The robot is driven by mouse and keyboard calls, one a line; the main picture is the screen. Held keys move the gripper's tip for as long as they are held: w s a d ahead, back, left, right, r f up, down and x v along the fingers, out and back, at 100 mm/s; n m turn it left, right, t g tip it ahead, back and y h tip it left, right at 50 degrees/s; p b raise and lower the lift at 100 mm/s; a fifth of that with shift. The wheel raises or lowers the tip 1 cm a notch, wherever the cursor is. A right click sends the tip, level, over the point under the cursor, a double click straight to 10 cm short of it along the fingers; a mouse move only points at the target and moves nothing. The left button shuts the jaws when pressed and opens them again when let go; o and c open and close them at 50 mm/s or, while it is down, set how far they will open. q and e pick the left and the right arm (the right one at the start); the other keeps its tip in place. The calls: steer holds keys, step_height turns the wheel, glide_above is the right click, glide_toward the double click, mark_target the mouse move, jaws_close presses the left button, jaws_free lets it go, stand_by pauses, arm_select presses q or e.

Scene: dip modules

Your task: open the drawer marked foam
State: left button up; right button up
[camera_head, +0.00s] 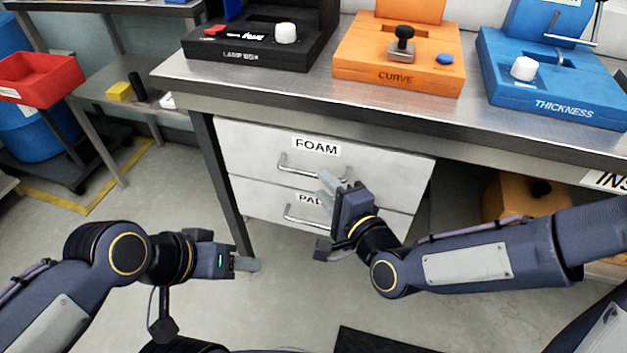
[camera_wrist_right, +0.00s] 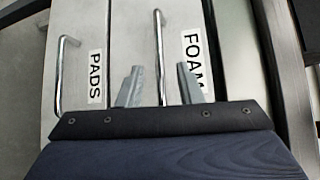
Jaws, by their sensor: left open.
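The foam drawer (camera_head: 385,168) is the upper white drawer under the bench, and its front looks flush with the one below. Its FOAM label (camera_head: 316,147) sits above a metal bar handle (camera_head: 285,164). My right gripper (camera_head: 333,184) is at the right part of this handle and hides some of it. In the right wrist view, the gripper (camera_wrist_right: 160,88) is open, with the foam handle (camera_wrist_right: 159,45) showing between its two fingers; I cannot tell whether they touch it. My left gripper (camera_head: 247,264) is open and empty, low in front of the bench's left leg.
The pads drawer (camera_head: 258,200) lies directly below, with its own bar handle (camera_head: 290,217). The bench top (camera_head: 320,95) carries a black lamp box (camera_head: 262,48), an orange curve module (camera_head: 400,70) and a blue thickness module (camera_head: 560,85). The floor before the drawers is clear.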

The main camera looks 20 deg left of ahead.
mark_target(316, 177)
steer(key=x, duration=0.5)
steer(key=shift+w+a+f, duration=0.1)
steer(key=shift+w+a, duration=0.1)
jaws_close()
steer(key=shift+b, duration=0.3)
